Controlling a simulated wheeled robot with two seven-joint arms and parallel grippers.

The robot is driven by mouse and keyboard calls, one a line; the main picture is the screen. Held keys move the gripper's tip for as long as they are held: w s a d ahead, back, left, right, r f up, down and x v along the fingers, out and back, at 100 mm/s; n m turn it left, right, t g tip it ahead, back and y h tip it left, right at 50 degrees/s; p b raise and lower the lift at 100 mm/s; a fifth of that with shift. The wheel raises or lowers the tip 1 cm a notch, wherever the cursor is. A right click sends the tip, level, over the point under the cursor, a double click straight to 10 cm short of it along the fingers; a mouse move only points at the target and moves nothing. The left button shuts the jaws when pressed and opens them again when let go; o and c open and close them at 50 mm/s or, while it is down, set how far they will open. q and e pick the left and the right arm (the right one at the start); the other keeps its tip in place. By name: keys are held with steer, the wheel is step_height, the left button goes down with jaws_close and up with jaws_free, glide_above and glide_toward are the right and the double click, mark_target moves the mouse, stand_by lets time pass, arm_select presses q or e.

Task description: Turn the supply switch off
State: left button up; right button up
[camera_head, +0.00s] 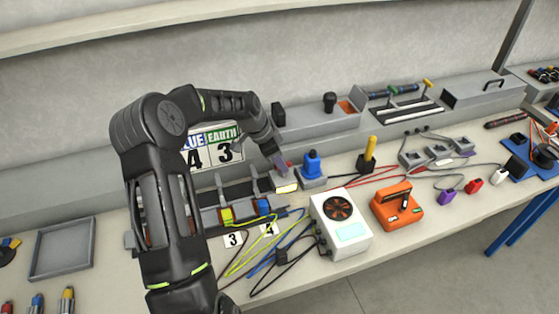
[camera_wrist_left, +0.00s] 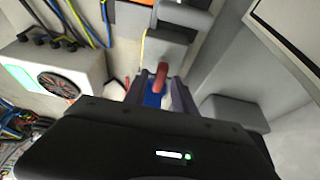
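The supply switch appears to be a grey box (camera_head: 284,181) with a yellow label and a small red lever (camera_head: 287,166) on top. In the left wrist view the red lever (camera_wrist_left: 159,78) shows in front of the grey box (camera_wrist_left: 160,48). My left gripper (camera_head: 280,163) is at the lever, reaching down from the left. In the left wrist view its two fingers (camera_wrist_left: 158,95) stand apart on either side of the lever; I cannot tell whether they touch it. My right gripper is not in view.
A blue-topped device (camera_head: 312,165) stands close right of the switch. A white box with a fan (camera_head: 341,224) is in front, also in the left wrist view (camera_wrist_left: 58,70). An orange device (camera_head: 397,205) is further right. Loose cables (camera_head: 270,262) lie on the bench's front.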

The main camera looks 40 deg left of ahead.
arm_select(q)
jaws_close()
stand_by(0.5)
